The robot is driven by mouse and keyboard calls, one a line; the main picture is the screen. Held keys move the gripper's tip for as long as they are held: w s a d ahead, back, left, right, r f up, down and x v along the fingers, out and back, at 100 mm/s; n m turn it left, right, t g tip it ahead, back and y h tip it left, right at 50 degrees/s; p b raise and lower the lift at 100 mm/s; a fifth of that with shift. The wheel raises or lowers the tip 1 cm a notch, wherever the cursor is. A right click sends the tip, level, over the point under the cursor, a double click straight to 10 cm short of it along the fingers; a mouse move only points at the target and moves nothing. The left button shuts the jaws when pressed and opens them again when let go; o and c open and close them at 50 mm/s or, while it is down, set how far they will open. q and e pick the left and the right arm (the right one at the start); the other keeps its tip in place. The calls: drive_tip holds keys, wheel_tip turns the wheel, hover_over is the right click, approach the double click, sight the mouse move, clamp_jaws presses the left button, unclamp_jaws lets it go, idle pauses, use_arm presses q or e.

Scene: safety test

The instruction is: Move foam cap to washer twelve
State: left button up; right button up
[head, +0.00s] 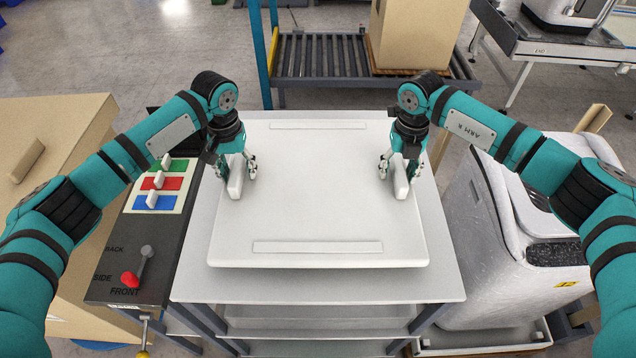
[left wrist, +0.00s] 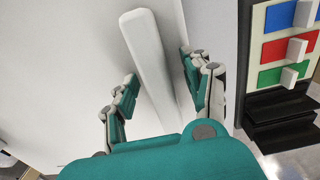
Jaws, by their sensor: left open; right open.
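The foam cap (head: 318,215) is a wide white slab lying flat on a grey table, with raised strips near its far and near edges. A white upright grip stands at its left side (head: 235,178) and another at its right side (head: 400,180). My left gripper (head: 236,172) is open at the left grip; in the left wrist view the grip (left wrist: 150,60) lies between the apart fingers (left wrist: 165,92). My right gripper (head: 400,170) is open at the right grip. A wrapped white washer (head: 480,240) with a small yellow label, hard to read, stands right of the table.
A black control panel (head: 125,262) with coloured switches and a red-knobbed lever is left of the table (head: 320,287). A large cardboard box (head: 60,130) is further left. A roller conveyor (head: 318,58) with a carton (head: 415,35) stands behind. Another machine (head: 565,12) is at the back right.

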use_arm(q)
clamp_jaws()
use_arm(e)
clamp_jaws()
drive_tip(key=shift+r, duration=0.1)
